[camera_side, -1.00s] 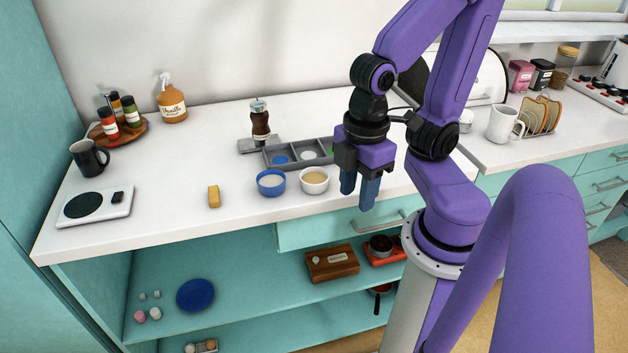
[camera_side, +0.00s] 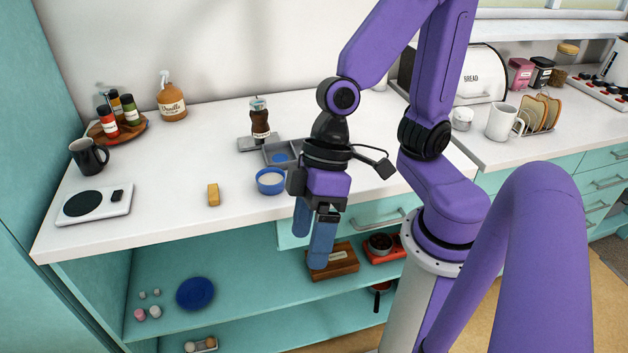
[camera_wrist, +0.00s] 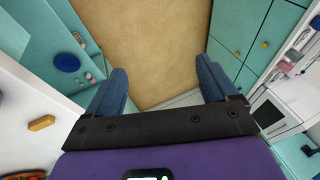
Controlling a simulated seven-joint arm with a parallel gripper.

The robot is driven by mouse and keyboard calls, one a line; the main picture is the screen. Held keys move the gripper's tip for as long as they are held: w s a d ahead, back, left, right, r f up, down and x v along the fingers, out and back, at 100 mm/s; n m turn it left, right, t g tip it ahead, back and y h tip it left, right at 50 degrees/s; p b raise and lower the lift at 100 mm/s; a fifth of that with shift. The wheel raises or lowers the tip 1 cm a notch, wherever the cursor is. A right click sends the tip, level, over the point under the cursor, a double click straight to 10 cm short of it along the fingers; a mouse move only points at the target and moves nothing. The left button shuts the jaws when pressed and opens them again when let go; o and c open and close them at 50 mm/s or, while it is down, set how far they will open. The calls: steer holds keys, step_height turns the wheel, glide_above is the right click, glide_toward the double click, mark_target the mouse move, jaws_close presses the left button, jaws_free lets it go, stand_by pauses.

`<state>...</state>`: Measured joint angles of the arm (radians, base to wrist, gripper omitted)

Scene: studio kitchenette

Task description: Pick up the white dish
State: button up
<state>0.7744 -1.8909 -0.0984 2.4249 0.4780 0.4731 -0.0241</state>
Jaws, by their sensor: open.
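The white dish, a small bowl with tan contents in the earlier side view, is now hidden behind my gripper. It cannot be made out in the wrist view. My gripper (camera_side: 311,245) is open and empty, fingers pointing down, and appears in front of the counter's front edge in the side view. In the wrist view my gripper (camera_wrist: 163,88) has its two blue fingers wide apart, with tan floor between them.
A blue bowl (camera_side: 271,181) with pale contents stands just left of my gripper. A grey divided tray (camera_side: 277,157), a dark-brown bottle (camera_side: 260,118) and a yellow block (camera_side: 213,195) are on the white counter (camera_side: 170,233). An open shelf (camera_side: 240,310) lies below.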

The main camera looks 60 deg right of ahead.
steer(key=w+a+f+m+t+y, duration=0.1)
steer(key=w+a+m+t+y, duration=0.15)
steer(key=w+a+m, duration=0.45)
steer(key=w+d+f+m+t+h, duration=0.1)
steer(key=w+f+m+t+h, duration=0.15)
steer(key=w+m, duration=0.2)
steer(key=w+d+f+m+t+h, duration=0.1)
steer(key=w+f+m+t+h, duration=0.15)
steer(key=w, duration=0.35)
steer(key=w+d+f+m+h, duration=0.1)
steer(key=d+f+m+h, duration=0.2)
steer(key=d+m+h, duration=0.35)
steer(key=s+d+r+m+g+h, duration=0.1)
steer(key=s+d+m+g+h, duration=0.35)
steer(key=s+d+h, duration=0.45)
steer(key=shift+n+h, duration=0.3)
steer(key=shift+h, duration=0.4)
steer(key=x, duration=1.2)
steer(key=shift+w+a, duration=0.15)
steer(key=shift+w, duration=0.25)
steer(key=shift+x, duration=2.55)
steer(key=shift+w, duration=0.15)
steer(key=c, duration=0.8)
